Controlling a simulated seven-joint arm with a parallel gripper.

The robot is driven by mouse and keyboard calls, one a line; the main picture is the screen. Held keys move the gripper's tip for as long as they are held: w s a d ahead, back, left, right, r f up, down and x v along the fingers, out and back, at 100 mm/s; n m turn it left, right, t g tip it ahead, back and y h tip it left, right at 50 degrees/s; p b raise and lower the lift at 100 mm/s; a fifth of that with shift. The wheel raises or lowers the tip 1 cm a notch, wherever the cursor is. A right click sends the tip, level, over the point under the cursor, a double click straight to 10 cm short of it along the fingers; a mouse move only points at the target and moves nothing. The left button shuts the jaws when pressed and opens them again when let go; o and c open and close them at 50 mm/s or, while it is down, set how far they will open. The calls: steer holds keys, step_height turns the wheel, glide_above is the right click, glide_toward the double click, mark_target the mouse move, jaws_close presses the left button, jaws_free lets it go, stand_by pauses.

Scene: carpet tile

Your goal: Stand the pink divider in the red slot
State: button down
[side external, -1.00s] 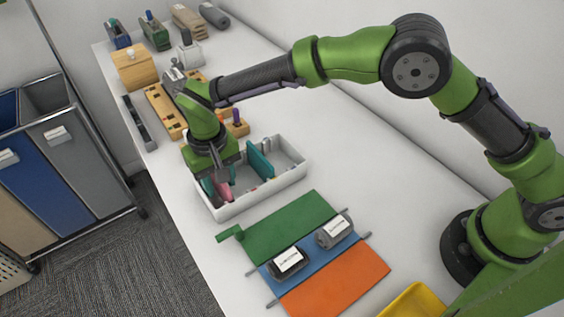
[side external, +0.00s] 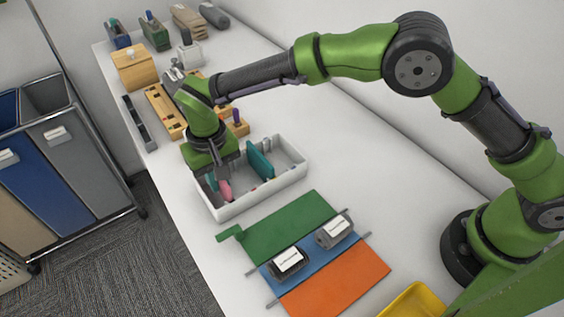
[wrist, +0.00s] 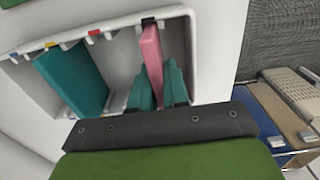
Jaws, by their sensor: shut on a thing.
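The pink divider (wrist: 152,50) is upright between the teal fingers of my gripper (wrist: 159,88), which is shut on it. In the wrist view its far end is by a black mark on the white box's wall. The red mark (wrist: 94,33) of the red slot is on the same wall, to the left and apart from the divider. In the side view the pink divider (side external: 225,188) is at the left part of the white box (side external: 258,201), below my gripper (side external: 218,185). Whether its lower edge touches the box floor is hidden.
A teal divider (wrist: 72,80) stands in the box, left of the pink one in the wrist view. Yellow and blue marks are also on the wall. A green, blue and orange mat (side external: 295,222) lies in front of the box. A wooden rack (side external: 165,112) is behind.

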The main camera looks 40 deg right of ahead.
step_height(320, 180, up, 14)
steer(key=d, duration=0.5)
step_height(320, 180, down, 11)
steer(key=shift+r, duration=0.2)
steer(key=shift+f, duration=2.1)
steer(key=c, duration=1.1)
jaws_free()
steer(key=shift+f, duration=0.15)
